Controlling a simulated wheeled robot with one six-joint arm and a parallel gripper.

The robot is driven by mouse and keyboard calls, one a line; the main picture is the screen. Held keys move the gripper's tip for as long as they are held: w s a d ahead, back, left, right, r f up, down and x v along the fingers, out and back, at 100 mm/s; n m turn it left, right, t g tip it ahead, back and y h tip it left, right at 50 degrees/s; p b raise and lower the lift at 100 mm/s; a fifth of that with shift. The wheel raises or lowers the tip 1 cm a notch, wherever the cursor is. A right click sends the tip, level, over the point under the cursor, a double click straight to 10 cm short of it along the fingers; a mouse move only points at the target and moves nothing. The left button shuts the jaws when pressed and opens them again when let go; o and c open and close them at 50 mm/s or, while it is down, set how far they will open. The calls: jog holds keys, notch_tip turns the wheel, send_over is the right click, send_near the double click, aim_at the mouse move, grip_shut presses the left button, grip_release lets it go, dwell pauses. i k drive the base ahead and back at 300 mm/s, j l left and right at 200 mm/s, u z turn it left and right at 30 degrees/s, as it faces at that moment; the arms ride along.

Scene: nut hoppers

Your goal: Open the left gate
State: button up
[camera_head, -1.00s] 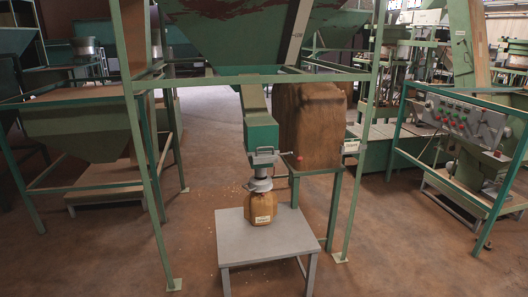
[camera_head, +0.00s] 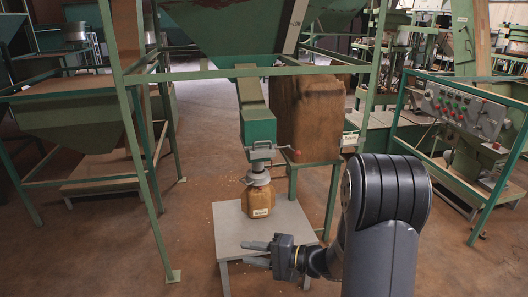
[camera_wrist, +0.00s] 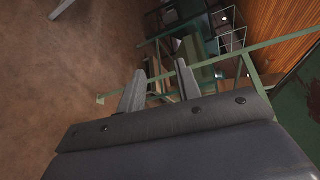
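A green chute box (camera_head: 258,128) hangs below the central hopper (camera_head: 225,30). At its lower end is a gate with a metal handle (camera_head: 262,152) and a side lever ending in a red knob (camera_head: 297,152). I cannot tell whether the gate is open or shut. A brown labelled sack (camera_head: 259,202) stands upright under the outlet on a grey table (camera_head: 233,228). My gripper (camera_head: 244,253) is low over the table's front part, below and apart from the gate handle. Its two fingers (camera_wrist: 160,85) are spread and empty in the wrist view.
Green frame posts (camera_head: 140,170) flank the chute. A brown block (camera_head: 307,118) stands on a stand right of it. A control panel (camera_head: 462,110) is at the right, another hopper (camera_head: 75,118) at the left. Open floor lies left of the table.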

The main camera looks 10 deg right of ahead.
aim_at(269, 151)
jog(key=i+z, duration=0.25)
jog(key=i, duration=0.75)
jog(key=i+z, duration=0.25)
jog(key=i, duration=0.7)
